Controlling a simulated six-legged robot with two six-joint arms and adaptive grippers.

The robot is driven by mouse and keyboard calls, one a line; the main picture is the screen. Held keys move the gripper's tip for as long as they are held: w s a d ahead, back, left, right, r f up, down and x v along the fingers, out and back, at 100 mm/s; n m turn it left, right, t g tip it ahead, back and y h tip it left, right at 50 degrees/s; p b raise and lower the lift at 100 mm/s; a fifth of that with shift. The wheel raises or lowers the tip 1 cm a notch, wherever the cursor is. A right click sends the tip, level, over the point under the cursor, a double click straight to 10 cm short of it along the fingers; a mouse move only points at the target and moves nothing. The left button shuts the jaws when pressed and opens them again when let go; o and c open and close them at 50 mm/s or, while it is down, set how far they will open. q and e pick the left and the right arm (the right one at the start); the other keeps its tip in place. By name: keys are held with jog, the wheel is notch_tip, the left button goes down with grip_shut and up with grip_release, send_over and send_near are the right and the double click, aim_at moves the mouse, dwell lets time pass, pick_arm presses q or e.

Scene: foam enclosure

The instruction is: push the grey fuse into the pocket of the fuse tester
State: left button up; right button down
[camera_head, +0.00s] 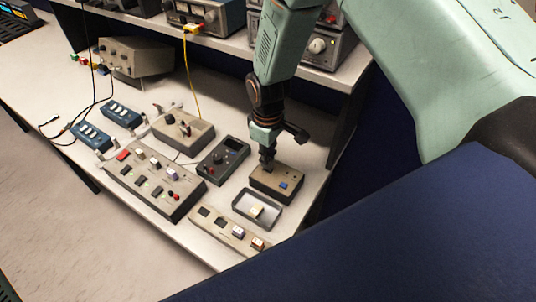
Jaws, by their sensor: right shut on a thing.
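My right gripper (268,158) points down at the far left part of a small dark box with a tan top and a blue button, which looks like the fuse tester (290,178). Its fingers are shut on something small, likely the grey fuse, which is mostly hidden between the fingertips. The fingertips are at or just above the tester's top; I cannot tell whether the fuse is in the pocket, as the gripper covers that spot. My left gripper is not in view.
A shallow tray (238,206) with a pale block stands in front of the tester. A strip (222,228) with sockets and blocks lies at the table's front edge. A dark meter (222,160) stands left of the tester, and a switch panel (152,183) lies further left.

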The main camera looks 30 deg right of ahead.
jog(key=shift+s+f+b, duration=0.1)
jog(key=shift+f+b, duration=0.5)
jog(key=shift+f, duration=0.5)
jog(key=c, duration=1.3)
grip_release()
jog(key=shift+r, duration=0.15)
notch_tip(320, 180, up, 11)
jog(key=shift+f, duration=0.1)
jog(key=shift+r, duration=0.5)
jog(key=shift+s+f, duration=0.1)
